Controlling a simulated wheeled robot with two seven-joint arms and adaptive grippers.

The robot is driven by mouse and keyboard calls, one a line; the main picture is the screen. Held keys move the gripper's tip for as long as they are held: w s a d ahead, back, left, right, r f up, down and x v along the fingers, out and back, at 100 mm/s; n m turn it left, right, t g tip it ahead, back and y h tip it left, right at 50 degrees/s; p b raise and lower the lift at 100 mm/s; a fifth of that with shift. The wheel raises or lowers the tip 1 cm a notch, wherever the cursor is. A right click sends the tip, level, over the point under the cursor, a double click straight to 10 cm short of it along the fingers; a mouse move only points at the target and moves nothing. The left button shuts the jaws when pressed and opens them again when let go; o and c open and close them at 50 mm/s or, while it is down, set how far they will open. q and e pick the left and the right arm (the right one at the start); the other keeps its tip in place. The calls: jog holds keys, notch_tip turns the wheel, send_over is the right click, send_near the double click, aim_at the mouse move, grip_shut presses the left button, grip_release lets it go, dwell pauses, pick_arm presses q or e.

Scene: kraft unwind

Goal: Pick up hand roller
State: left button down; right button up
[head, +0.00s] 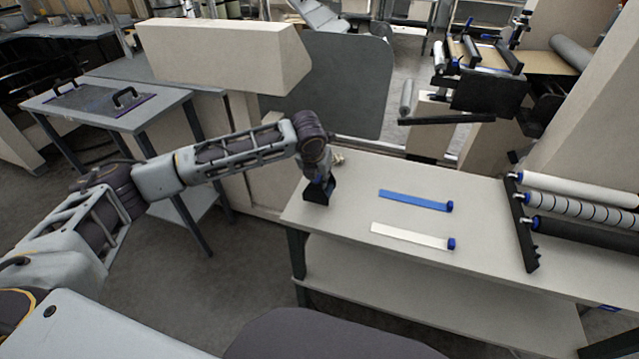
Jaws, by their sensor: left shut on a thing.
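My left gripper (322,178) is at the left end of the light work table (345,215), with its arm reaching in from the left. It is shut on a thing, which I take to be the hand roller. The gripper and wrist mostly hide that thing, so its shape is unclear. A black piece (318,193) shows at the fingers, close to the table top; I cannot tell whether it touches the table. A small pale bit shows just behind the wrist. My right gripper is not in view.
A blue strip (412,200) and a white strip (408,236), each with a blue end, lie on the table right of the gripper. A black rack (522,225) with several rollers stands at the right end. A beige box-shaped machine part (220,55) is behind my arm.

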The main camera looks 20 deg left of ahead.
pick_arm(q)
notch_tip(320, 180, up, 5)
jog(key=shift+f, duration=0.1)
jog(key=shift+r, duration=0.5)
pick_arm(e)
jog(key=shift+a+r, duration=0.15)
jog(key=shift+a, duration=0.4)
